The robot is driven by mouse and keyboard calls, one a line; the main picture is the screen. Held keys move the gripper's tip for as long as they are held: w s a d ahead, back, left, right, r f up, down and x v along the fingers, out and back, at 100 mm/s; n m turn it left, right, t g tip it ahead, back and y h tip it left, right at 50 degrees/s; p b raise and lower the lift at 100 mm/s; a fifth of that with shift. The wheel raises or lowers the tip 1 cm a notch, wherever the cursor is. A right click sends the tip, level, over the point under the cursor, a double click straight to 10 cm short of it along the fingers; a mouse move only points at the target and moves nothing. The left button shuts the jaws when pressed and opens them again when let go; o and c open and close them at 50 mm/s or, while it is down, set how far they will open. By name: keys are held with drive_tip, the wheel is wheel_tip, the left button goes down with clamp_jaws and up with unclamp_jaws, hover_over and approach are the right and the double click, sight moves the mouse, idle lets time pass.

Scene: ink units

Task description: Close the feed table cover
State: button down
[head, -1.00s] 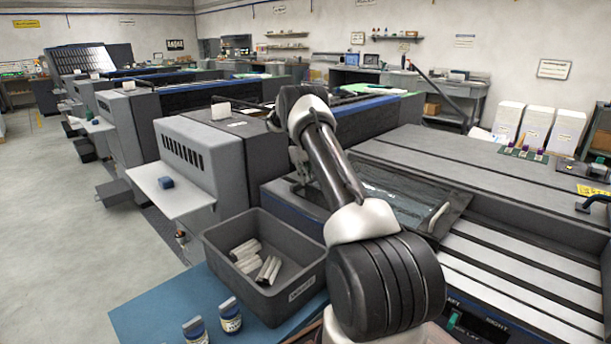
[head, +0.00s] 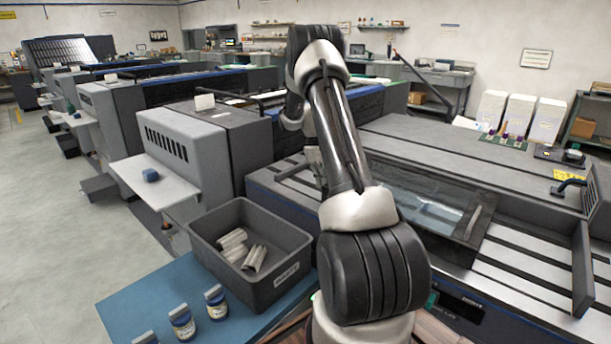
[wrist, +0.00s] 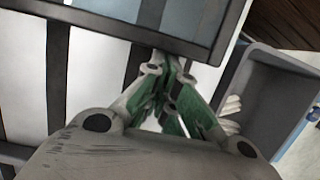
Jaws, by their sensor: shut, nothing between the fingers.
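The feed table cover (head: 432,208) is a clear pane in a dark frame, over the slatted feed table (head: 500,252) right of my arm in the head view. A pale handle (head: 474,221) sits near its right edge. I cannot tell whether it lies fully flat. In the wrist view its dark frame (wrist: 190,42) crosses the top, with slats (wrist: 85,80) below. My gripper (wrist: 172,66) is shut and empty, its green-padded fingers together close by the frame edge; whether they touch it is unclear. In the head view my arm mostly hides the gripper.
A grey tub (head: 205,262) with several pale cylinders stands left of my arm on a blue surface (head: 130,300), with ink jars (head: 215,302) in front. A black lever (head: 570,185) and a dark side panel (head: 583,265) stand at the feed table's right.

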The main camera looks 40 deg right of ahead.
drive_tip(key=s+d, duration=0.1)
drive_tip(key=s, duration=0.6)
drive_tip(key=s+d, duration=0.2)
drive_tip(key=s, duration=0.6)
drive_tip(key=s+d, duration=0.1)
drive_tip(key=s, duration=0.6)
drive_tip(key=shift+s+d, duration=0.2)
drive_tip(key=shift+s, duration=0.15)
